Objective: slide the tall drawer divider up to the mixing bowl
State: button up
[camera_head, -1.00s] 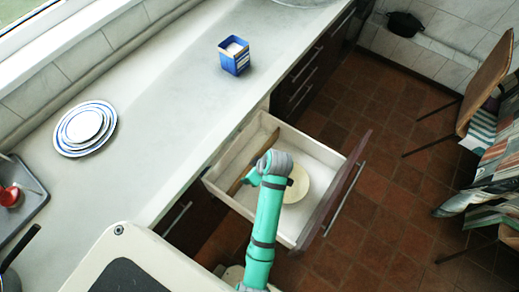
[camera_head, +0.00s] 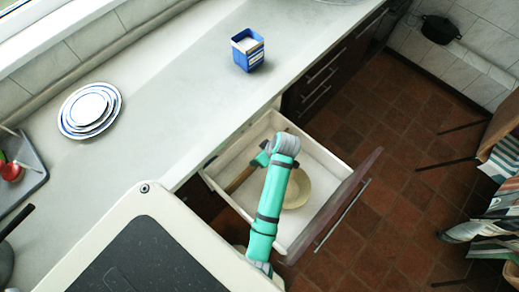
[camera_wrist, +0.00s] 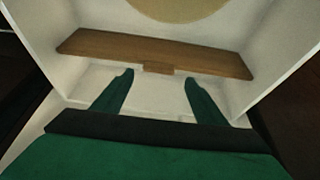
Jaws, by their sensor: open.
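The tall drawer divider (camera_head: 238,179) is a long brown wooden board inside the open drawer. In the head view my arm hides its upper part. In the wrist view the divider (camera_wrist: 110,46) lies crosswise just beyond my fingertips, with a small wooden block at its middle on my side. The mixing bowl (camera_head: 297,188) is pale cream and round, on the drawer floor, partly behind my arm. The bowl (camera_wrist: 180,8) shows at the top of the wrist view, beyond the divider, with a gap between them. My gripper (camera_head: 261,160) is open, its fingers (camera_wrist: 158,84) apart and empty.
The white drawer (camera_head: 325,160) has a dark front panel (camera_head: 348,205) at the right; its walls surround my gripper. The counter holds a blue box (camera_head: 248,52) and stacked plates (camera_head: 89,110). A chair (camera_head: 500,125) stands at the right.

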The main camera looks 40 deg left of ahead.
jog(key=shift+x, duration=2.15)
jog(key=shift+w, duration=0.15)
jog(key=c, duration=1.5)
jog(key=shift+d, duration=0.1)
